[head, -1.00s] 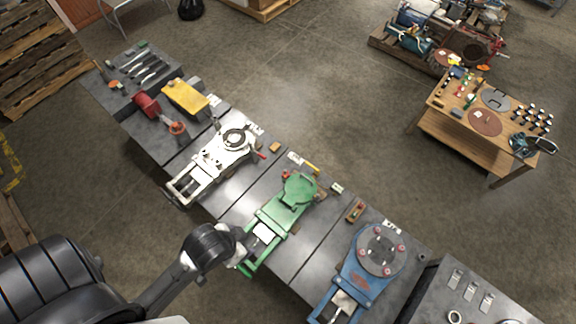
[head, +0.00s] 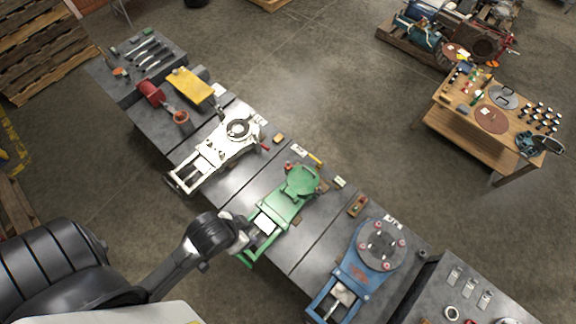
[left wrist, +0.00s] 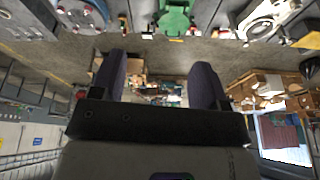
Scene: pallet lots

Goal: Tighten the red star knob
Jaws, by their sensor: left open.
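No star shape can be made out at this size, so I cannot tell which red part is the star knob. Small red knobs (head: 374,224) sit on the round grey plate of the blue fixture (head: 352,275). A red handle (head: 265,147) sticks out from the white fixture (head: 213,158). The green fixture (head: 272,215) lies between them, with a small red part (head: 289,166) near its round plate. My left gripper (left wrist: 155,82) is open and empty between its two dark fingers. In the head view it is near the green fixture's lower end. My right gripper is not in view.
A dark metal bench (head: 322,230) carries the fixtures in a row, with a red vise-like tool (head: 152,94) and yellow block (head: 192,86) at its far end. A wooden table (head: 450,123) with small parts stands at right. Open concrete floor lies between.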

